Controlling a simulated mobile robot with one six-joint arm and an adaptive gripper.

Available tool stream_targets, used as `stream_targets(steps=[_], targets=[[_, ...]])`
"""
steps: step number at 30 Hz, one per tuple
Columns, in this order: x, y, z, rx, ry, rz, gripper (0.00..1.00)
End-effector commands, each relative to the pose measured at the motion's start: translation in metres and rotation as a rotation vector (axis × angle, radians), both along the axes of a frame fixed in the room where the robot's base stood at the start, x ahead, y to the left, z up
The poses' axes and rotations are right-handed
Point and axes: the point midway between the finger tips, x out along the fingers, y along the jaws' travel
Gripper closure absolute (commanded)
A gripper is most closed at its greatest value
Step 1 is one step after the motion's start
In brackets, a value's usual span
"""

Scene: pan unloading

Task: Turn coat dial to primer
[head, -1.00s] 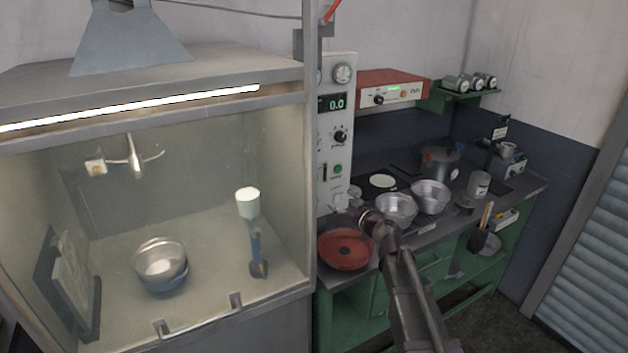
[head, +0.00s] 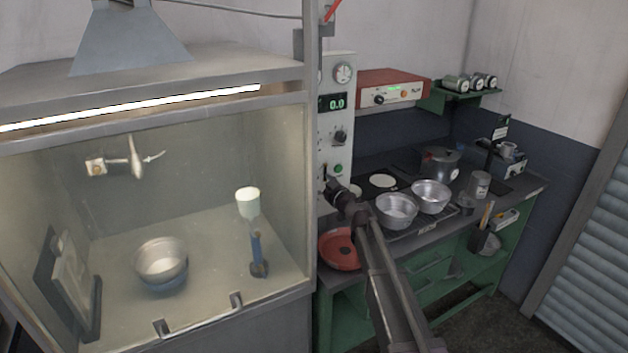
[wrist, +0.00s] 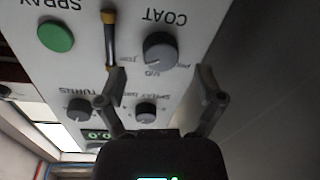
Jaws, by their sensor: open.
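The coat dial (wrist: 160,52) is a dark round knob on the pale control panel (wrist: 190,15), under upside-down "COAT" lettering in the wrist view. Small position labels surround it; they are hard to read, and I cannot tell which one its pointer faces. My gripper (wrist: 160,76) is open, its two fingers spread on either side below the dial in the wrist view and apart from it. In the head view my gripper (head: 331,184) is at the panel's lower part, and the dial is hidden behind it.
A green spray button (wrist: 55,36) and two smaller knobs, including the turns knob (wrist: 80,108), are close by. Below the panel in the head view are a red pan (head: 338,252) and metal pots (head: 396,210). A glass-walled booth (head: 200,200) stands left.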

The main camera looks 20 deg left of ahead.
Motion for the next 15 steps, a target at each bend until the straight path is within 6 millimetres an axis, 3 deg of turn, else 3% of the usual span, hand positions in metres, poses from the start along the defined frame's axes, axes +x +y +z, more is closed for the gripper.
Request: stream_targets(steps=[6,15], targets=[[0.013,0.017,0.000,0.000,0.000,0.000,0.14],[0.015,0.021,0.000,0.000,0.000,0.000,0.14]])
